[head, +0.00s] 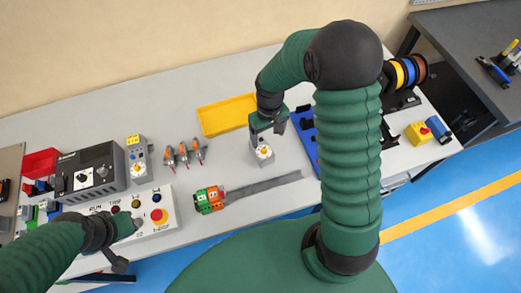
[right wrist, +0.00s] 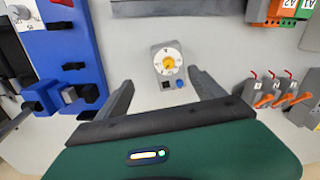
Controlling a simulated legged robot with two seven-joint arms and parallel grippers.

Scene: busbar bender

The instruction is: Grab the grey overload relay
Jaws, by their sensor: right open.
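The grey overload relay (head: 262,154) stands on the light grey table, below my right gripper (head: 268,128) in the head view. In the right wrist view the relay (right wrist: 167,66) shows a white dial with a yellow knob and a small blue button. My right gripper is open, with its two dark fingers (right wrist: 160,84) apart on either side of the relay's near end in that view. I see no contact with it. My left gripper (head: 122,248) is by the front edge of the button panel (head: 160,237); its fingers are unclear.
A yellow tray (head: 226,114) lies behind the relay. Orange-handled switches (head: 185,154) stand to its left, and an orange and green block (head: 209,199) with a grey strip lies in front. A blue rack (head: 306,138) stands to the right. My right arm hides part of the table.

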